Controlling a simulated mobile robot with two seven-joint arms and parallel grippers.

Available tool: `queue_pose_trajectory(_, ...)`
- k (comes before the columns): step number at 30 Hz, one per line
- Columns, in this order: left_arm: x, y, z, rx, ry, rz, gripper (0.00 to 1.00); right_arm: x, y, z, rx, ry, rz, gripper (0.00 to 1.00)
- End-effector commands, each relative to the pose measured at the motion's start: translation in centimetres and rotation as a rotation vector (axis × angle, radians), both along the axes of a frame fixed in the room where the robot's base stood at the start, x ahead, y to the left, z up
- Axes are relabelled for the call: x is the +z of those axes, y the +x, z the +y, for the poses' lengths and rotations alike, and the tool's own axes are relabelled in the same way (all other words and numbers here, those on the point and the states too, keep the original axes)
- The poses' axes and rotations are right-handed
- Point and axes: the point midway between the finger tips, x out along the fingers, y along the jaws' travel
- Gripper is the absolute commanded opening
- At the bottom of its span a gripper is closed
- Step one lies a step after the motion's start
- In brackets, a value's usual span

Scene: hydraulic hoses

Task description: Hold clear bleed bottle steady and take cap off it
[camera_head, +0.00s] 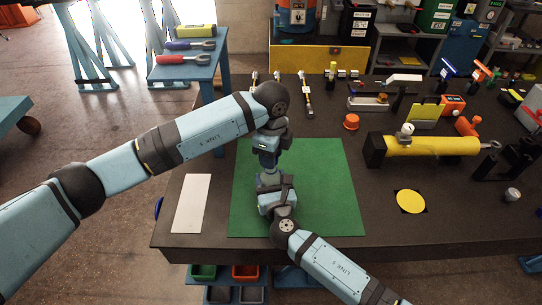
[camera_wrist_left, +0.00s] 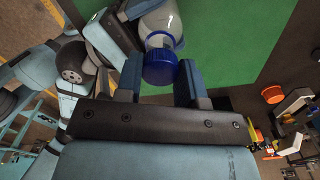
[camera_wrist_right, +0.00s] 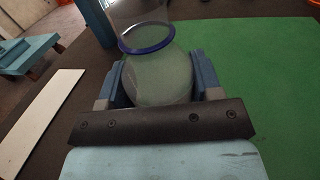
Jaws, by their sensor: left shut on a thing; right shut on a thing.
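The clear bleed bottle (camera_wrist_right: 155,78) stands between the fingers of my right gripper (camera_wrist_right: 155,82) in the right wrist view, with a blue ring around it. My right gripper is shut on its body. In the left wrist view, the blue cap (camera_wrist_left: 160,68) is between the fingers of my left gripper (camera_wrist_left: 160,82), which is shut on it. The clear bottle shows just beyond the cap there. I cannot tell whether the cap is still joined to the bottle. In the head view both grippers meet over the green mat (camera_head: 325,180), the left above the right, and hide most of the bottle.
A white sheet (camera_head: 191,203) lies left of the mat. Right of it are an orange cap (camera_head: 351,121), a yellow cylinder (camera_head: 440,145) and a yellow disc (camera_head: 411,201). Several fittings lie at the back of the dark table. The mat's right side is clear.

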Motion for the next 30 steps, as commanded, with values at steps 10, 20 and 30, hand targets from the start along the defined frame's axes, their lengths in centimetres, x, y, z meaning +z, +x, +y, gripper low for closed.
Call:
queue_pose_trajectory(10, 0.5, 0.0, 0.0, 0.0, 0.0, -0.001, 0.07, -0.1, 0.0, 0.0, 0.001, 0.0, 0.001, 0.0)
queue_pose_trajectory(20, 3.9, 0.0, 0.0, 0.0, 0.0, -0.001, 0.07, -0.1, 0.0, 0.0, 0.0, 0.0, 0.001, 0.0)
queue_pose_trajectory(30, 4.0, 0.0, 0.0, 0.0, 0.0, 0.0, 0.07, -0.1, 0.0, 0.0, 0.0, 0.0, 0.001, 0.89)
